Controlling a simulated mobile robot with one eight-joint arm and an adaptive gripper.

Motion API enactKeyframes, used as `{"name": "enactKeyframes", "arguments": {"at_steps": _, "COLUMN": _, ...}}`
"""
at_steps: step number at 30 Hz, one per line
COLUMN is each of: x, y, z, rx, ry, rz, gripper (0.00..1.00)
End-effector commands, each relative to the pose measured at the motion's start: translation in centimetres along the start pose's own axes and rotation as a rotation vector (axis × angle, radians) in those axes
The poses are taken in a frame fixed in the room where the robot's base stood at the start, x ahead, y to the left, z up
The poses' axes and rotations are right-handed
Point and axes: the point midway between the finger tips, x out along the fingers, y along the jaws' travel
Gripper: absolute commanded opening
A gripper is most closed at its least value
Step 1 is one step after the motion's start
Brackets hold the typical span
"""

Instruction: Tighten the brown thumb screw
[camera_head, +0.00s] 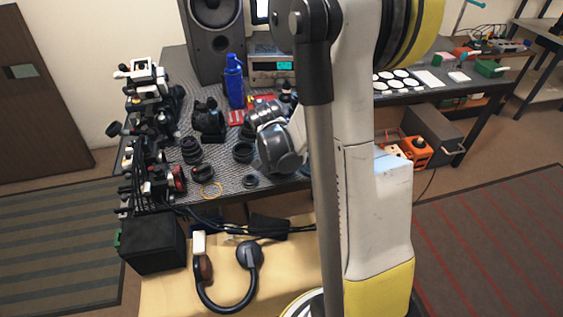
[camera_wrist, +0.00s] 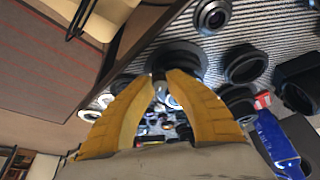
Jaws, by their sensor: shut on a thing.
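In the wrist view my gripper (camera_wrist: 161,80) has two yellow-brown fingers with their tips drawn close together. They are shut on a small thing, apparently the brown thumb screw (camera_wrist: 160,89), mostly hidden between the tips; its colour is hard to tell. A dark round lens part (camera_wrist: 178,57) lies just beyond the tips; I cannot tell whether the held piece touches it. In the head view the grey end of my arm is over the middle of the dark table, and the fingers and screw are hidden there.
A silver-grey lens (camera_wrist: 212,16) and a black ring (camera_wrist: 245,64) lie near the gripper. The head view shows a blue bottle (camera_head: 234,82), a camera (camera_head: 208,118), several cluttered parts along the left edge, a black box (camera_head: 152,243) and headphones (camera_head: 249,255) on a yellow surface.

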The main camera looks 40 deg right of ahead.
Motion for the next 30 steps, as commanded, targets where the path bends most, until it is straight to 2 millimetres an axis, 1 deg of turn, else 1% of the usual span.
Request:
{"name": "enactKeyframes", "arguments": {"at_steps": 13, "x": 0.1, "y": 0.0, "z": 0.1, "rx": 0.01, "ry": -0.002, "rz": 0.005, "gripper": 0.0}}
{"name": "enactKeyframes", "arguments": {"at_steps": 14, "x": 0.1, "y": 0.0, "z": 0.1, "rx": 0.01, "ry": -0.002, "rz": 0.005, "gripper": 0.23}}
{"name": "enactKeyframes", "arguments": {"at_steps": 15, "x": 0.1, "y": 0.0, "z": 0.1, "rx": 0.01, "ry": -0.002, "rz": 0.005, "gripper": 0.35}}
{"name": "enactKeyframes", "arguments": {"at_steps": 16, "x": 0.1, "y": 0.0, "z": 0.1, "rx": 0.01, "ry": -0.002, "rz": 0.005, "gripper": 0.43}}
{"name": "enactKeyframes", "arguments": {"at_steps": 26, "x": -0.2, "y": 0.0, "z": 0.0, "rx": 0.009, "ry": -0.001, "rz": 0.004, "gripper": 0.43}}
{"name": "enactKeyframes", "arguments": {"at_steps": 29, "x": -1.0, "y": 0.0, "z": 0.0, "rx": 0.008, "ry": -0.001, "rz": 0.004, "gripper": 0.43}}
{"name": "enactKeyframes", "arguments": {"at_steps": 30, "x": -1.5, "y": 0.0, "z": 0.1, "rx": 0.008, "ry": -0.001, "rz": 0.003, "gripper": 0.43}}
